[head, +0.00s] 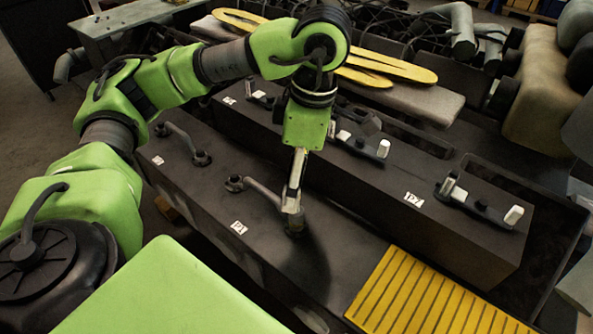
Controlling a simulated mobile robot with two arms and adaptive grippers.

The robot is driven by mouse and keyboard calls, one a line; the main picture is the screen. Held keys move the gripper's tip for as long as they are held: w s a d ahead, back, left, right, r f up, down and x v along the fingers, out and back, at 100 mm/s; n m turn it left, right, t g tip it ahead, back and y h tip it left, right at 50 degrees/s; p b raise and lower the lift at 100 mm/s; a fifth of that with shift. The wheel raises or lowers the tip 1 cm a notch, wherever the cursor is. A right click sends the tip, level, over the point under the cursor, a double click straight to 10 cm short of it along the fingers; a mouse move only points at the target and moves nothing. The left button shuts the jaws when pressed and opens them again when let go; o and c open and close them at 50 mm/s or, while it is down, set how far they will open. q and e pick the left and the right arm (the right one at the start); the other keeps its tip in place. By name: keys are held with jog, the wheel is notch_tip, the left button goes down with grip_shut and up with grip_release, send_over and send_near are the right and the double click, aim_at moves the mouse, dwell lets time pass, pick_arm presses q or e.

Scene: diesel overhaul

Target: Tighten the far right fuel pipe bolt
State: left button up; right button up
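My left arm reaches in from the left, and its gripper (292,208) points down at the dark engine block (340,262). The fingertips are at the top of a dark bolt fitting (295,226) at the near end of a grey fuel pipe (264,194). The fingers are seen nearly edge-on and hide part of this fitting, so I cannot tell whether they grip it. The pipe's other end has a fitting (236,184). Another fuel pipe (181,138) with fittings at both ends lies farther left. My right gripper is not in view.
A raised dark block (470,234) with rocker parts (475,203) runs behind the pipes. A yellow slatted panel (430,295) lies at the front right. Yellow flat parts (385,65) rest on a grey pad (425,98) at the back. White labels (239,228) mark the block.

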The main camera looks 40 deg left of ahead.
pick_arm(q)
jog(key=shift+f, duration=0.4)
jog(key=shift+r, duration=0.1)
jog(key=m+b, duration=0.1)
jog(key=m, duration=0.3)
jog(key=shift+m+t+b, duration=0.4)
jog(key=m+b, duration=0.1)
jog(key=m, duration=0.3)
jog(key=shift+f+t, duration=0.2)
jog(key=shift+t, duration=0.1)
jog(key=m+b, duration=0.2)
jog(key=m, duration=0.3)
jog(key=shift+m+t+b, duration=0.3)
jog(key=shift+m+b, duration=0.1)
jog(key=m+b, duration=0.1)
jog(key=m, duration=0.3)
jog(key=shift+h, duration=0.4)
jog(key=m+b, duration=0.1)
jog(key=m, duration=0.3)
jog(key=shift+h+b, duration=0.3)
jog(key=shift+b, duration=0.1)
jog(key=m, duration=0.4)
jog(key=shift+h+b, duration=0.3)
jog(key=shift+b, duration=0.1)
jog(key=m, duration=0.2)
jog(key=shift+m, duration=0.4)
jog(key=m, duration=0.3)
jog(key=shift+m+h, duration=0.3)
jog(key=shift+m, duration=0.1)
